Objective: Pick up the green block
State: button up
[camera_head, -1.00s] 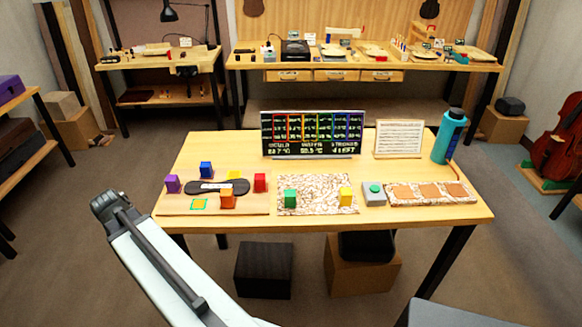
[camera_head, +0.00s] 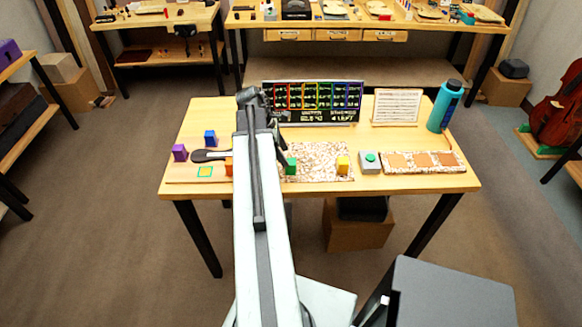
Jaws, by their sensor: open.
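The green block (camera_head: 291,166) stands on the speckled mat (camera_head: 318,168) on the near part of the bench, just right of my arm. My arm reaches up and forward across the bench. A dark part that looks like my gripper (camera_head: 281,146) shows at the arm's right side, pointing down close behind and left of the green block. It is open; its fingers are small and partly covered by the arm, and I see nothing held. The green block's left edge is close to the arm in the picture.
A yellow block (camera_head: 343,165) stands on the same mat, right of the green one. Purple (camera_head: 180,153), blue (camera_head: 210,138) and orange (camera_head: 229,168) blocks are at left. A grey box with a green button (camera_head: 370,162), a display board (camera_head: 312,102) and a teal bottle (camera_head: 445,107) stand on the bench.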

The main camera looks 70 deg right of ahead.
aim_at(291, 167)
jog(key=b+x, duration=0.6)
jog(key=x, duration=0.1)
jog(key=shift+w+f, duration=0.1)
jog(key=shift+f, duration=0.15)
jog(key=shift+r, duration=0.2)
grip_shut()
